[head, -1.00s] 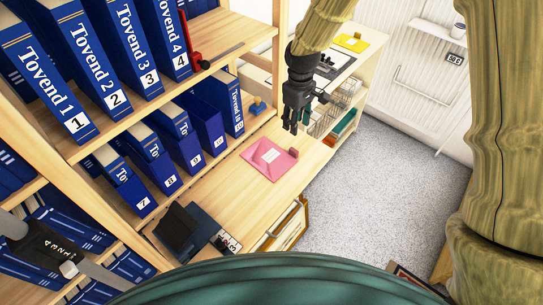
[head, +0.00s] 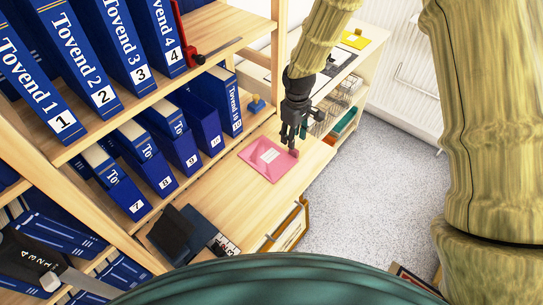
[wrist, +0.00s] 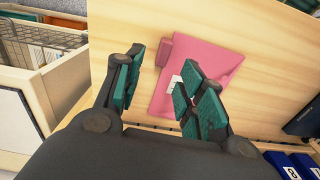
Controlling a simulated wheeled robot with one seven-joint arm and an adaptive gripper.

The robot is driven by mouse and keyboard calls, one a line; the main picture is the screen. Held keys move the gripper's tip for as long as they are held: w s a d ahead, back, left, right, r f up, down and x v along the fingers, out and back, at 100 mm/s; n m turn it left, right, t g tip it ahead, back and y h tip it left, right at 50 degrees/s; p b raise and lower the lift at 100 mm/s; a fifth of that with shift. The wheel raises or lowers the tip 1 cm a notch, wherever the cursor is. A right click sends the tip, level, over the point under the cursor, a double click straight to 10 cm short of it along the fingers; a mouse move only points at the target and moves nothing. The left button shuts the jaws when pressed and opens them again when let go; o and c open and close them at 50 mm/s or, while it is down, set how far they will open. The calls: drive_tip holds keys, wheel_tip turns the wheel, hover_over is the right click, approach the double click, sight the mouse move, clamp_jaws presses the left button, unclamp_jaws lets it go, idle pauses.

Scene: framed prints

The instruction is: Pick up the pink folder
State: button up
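The pink folder (head: 267,158) lies flat on the wooden shelf top, with a white label on its face and a small raised pink tab at its right edge. It also shows in the wrist view (wrist: 213,62), where the tab sits at its upper left and the right finger hides part of the folder. My gripper (head: 290,137) is above the folder's right part near the tab. In the wrist view the two fingers (wrist: 155,88) with green pads stand apart, with nothing between them. Whether a fingertip touches the folder cannot be told.
Blue binders (head: 182,145) stand on shelves left of the folder. A blue stamp (head: 256,104) sits behind it. A dark box-like object (head: 183,232) is at the near end. A wire basket (wrist: 28,42) is beside the surface. Bare wood lies in front of the folder.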

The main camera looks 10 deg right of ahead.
drive_tip(key=shift+s+f+p, duration=0.2)
drive_tip(key=shift+f+p, duration=0.7)
drive_tip(key=shift+f, duration=1.8)
clamp_jaws()
